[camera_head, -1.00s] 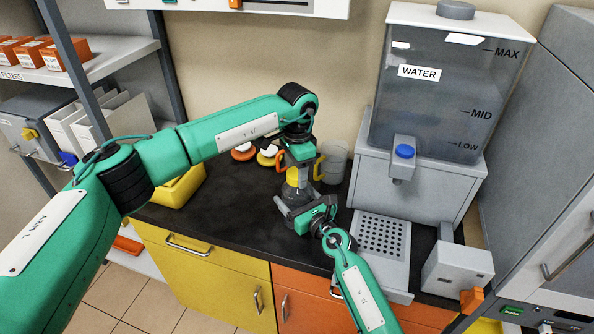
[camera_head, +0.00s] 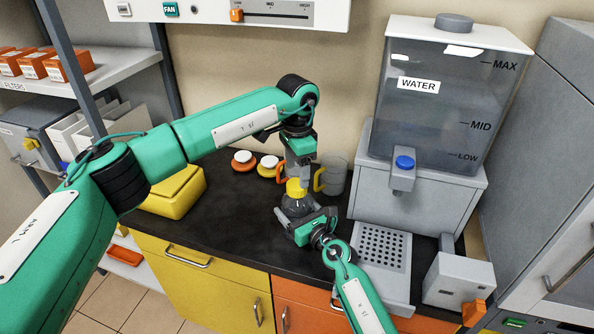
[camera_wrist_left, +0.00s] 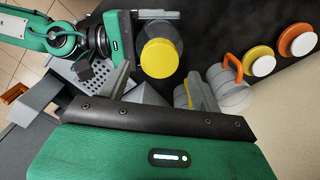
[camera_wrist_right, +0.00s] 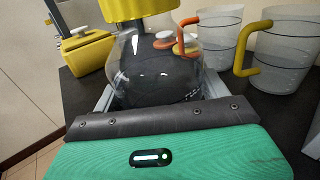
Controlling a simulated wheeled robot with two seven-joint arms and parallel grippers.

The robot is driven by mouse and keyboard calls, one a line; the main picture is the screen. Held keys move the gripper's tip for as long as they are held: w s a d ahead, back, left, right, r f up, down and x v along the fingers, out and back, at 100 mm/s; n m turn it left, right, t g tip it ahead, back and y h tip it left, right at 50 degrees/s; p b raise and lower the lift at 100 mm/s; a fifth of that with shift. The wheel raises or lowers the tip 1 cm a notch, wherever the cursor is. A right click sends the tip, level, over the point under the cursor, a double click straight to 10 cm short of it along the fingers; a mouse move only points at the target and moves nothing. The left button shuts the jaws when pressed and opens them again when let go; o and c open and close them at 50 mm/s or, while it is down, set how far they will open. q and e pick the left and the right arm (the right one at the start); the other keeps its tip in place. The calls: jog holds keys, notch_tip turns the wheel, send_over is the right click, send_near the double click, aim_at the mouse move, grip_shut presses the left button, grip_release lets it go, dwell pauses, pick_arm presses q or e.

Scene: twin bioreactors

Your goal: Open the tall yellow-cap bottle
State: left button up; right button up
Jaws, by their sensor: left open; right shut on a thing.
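The bottle has a yellow cap (camera_head: 295,188) and a clear round body (camera_head: 297,206), and stands upright on the black counter. The cap shows from above in the left wrist view (camera_wrist_left: 159,58), and the body fills the middle of the right wrist view (camera_wrist_right: 155,70). My right gripper (camera_head: 299,217) is shut around the bottle's body from the front. My left gripper (camera_head: 296,172) points down just above the cap. It is open, and the cap looks free between or just below its fingers; the exact gap is hard to tell.
Two clear mugs, one with a yellow handle (camera_head: 332,177), stand behind the bottle. Orange (camera_head: 244,161) and yellow (camera_head: 268,166) white-topped items lie behind left. A yellow box (camera_head: 175,190) is left. The water tank (camera_head: 445,105) and its perforated tray (camera_head: 381,255) are right.

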aim_at(297, 184)
pick_arm(q)
jog(key=m, duration=0.6)
jog(key=shift+r, duration=0.3)
jog(key=m, duration=0.4)
jog(key=shift+r+m, duration=0.2)
jog(key=shift+m, duration=0.2)
jog(key=m, duration=0.4)
jog(key=shift+r+m, duration=0.2)
jog(key=shift+m, duration=0.2)
jog(key=m, duration=0.4)
jog(key=shift+r+m, duration=0.2)
jog(key=shift+m, duration=0.1)
jog(key=m, duration=0.4)
jog(key=shift+r+m, duration=0.2)
jog(key=shift+m, duration=0.2)
jog(key=m, duration=0.4)
jog(key=shift+r+m, duration=0.2)
jog(key=shift+m, duration=0.1)
jog(key=m, duration=0.4)
jog(key=shift+r+m, duration=0.2)
jog(key=shift+m, duration=0.1)
jog(key=m, duration=0.5)
jog(key=shift+r, duration=0.25)
jog(key=shift+f+m, duration=0.4)
jog(key=shift+f, duration=3.6)
